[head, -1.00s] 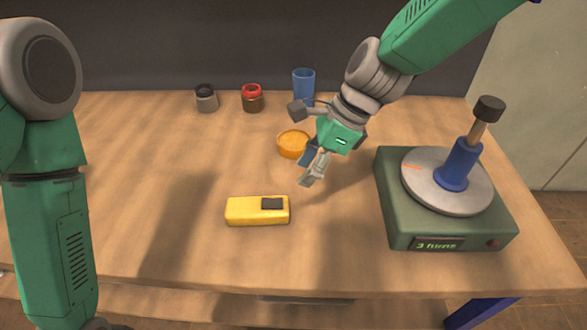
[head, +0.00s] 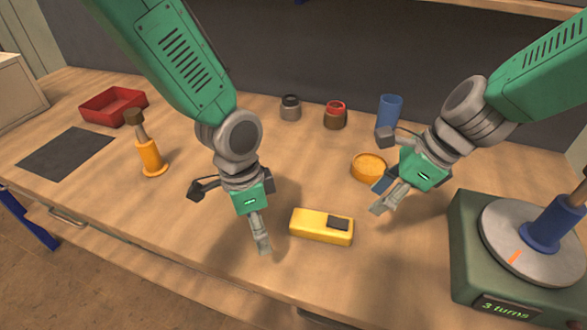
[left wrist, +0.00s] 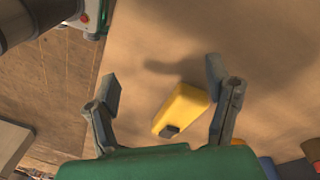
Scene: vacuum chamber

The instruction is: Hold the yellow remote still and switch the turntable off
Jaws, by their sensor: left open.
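The yellow remote (head: 321,227) lies flat on the table, with a dark patch at its right end. My left gripper (head: 230,218) is open just left of it and above the table. In the left wrist view the remote (left wrist: 182,108) shows between the two spread fingers (left wrist: 163,88), touching neither as far as I can tell. My right gripper (head: 384,172) is open and empty, above and behind the remote's right end. The green turntable (head: 468,240) stands at the right, its display reading "3 turns". A blue post stands on its grey disc. Its red button is outside the head view.
An orange dish (head: 369,167) sits beside my right gripper. A blue cup (head: 390,112), a red-topped jar (head: 335,115) and a grey jar (head: 290,107) stand behind. An orange post (head: 150,157), a dark mat (head: 65,160) and a red tray (head: 113,106) are at left.

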